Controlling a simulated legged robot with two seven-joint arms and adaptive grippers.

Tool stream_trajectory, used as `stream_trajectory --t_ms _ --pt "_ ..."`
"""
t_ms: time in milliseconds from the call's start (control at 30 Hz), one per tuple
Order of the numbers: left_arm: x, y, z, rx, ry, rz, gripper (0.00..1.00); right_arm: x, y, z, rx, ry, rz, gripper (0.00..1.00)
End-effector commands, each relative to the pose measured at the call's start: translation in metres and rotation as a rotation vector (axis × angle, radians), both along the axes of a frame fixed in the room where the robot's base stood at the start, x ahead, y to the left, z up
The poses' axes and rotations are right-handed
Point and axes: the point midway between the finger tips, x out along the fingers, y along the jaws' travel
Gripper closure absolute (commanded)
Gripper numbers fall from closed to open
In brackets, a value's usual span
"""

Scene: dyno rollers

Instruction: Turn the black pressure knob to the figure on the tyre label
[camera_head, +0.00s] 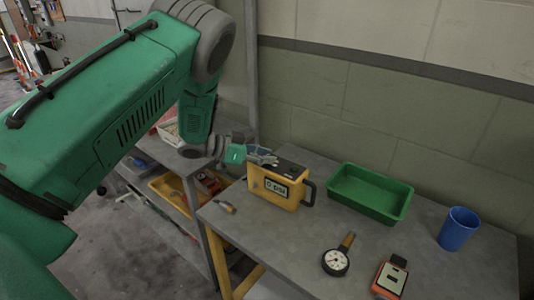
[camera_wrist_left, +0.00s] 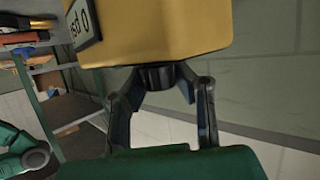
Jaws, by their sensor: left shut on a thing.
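A yellow inflator box (camera_head: 276,187) stands on the grey bench in the head view, its display (camera_head: 276,187) reading "0 psi". The black pressure knob (camera_wrist_left: 157,77) shows in the left wrist view on a face of the yellow box (camera_wrist_left: 160,32). In the left wrist view my left gripper's fingers (camera_wrist_left: 158,84) are shut on the knob, one on each side. I cannot make out a tyre label. My right gripper is out of view.
On the bench (camera_head: 290,255) are a green tray (camera_head: 370,192), a blue cup (camera_head: 458,229), a dial gauge (camera_head: 336,262) and an orange-red device (camera_head: 389,279). A small yellow-tipped item (camera_head: 227,207) lies left of the box. A wall stands behind.

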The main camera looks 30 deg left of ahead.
Motion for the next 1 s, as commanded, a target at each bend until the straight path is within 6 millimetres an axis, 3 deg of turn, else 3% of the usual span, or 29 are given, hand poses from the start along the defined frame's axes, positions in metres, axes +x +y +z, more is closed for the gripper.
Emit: stream_trajectory --t_ms 633,667,700,733,1000 --pt "-0.0003 0.0007 -0.0006 0.0 0.001 -0.061 1.0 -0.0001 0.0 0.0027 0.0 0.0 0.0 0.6" --pt "-0.0003 0.0007 -0.0006 0.001 0.002 -0.061 0.76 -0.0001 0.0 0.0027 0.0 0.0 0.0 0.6" --pt "-0.0003 0.0007 -0.0007 0.001 0.002 -0.061 0.62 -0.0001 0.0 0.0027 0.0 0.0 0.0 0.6" --pt "-0.0002 0.0006 -0.0006 0.001 0.002 -0.061 0.54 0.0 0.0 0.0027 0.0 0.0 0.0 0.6" --pt "-0.0002 0.0003 -0.0004 0.0 0.001 -0.062 0.54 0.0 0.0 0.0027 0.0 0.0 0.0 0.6"
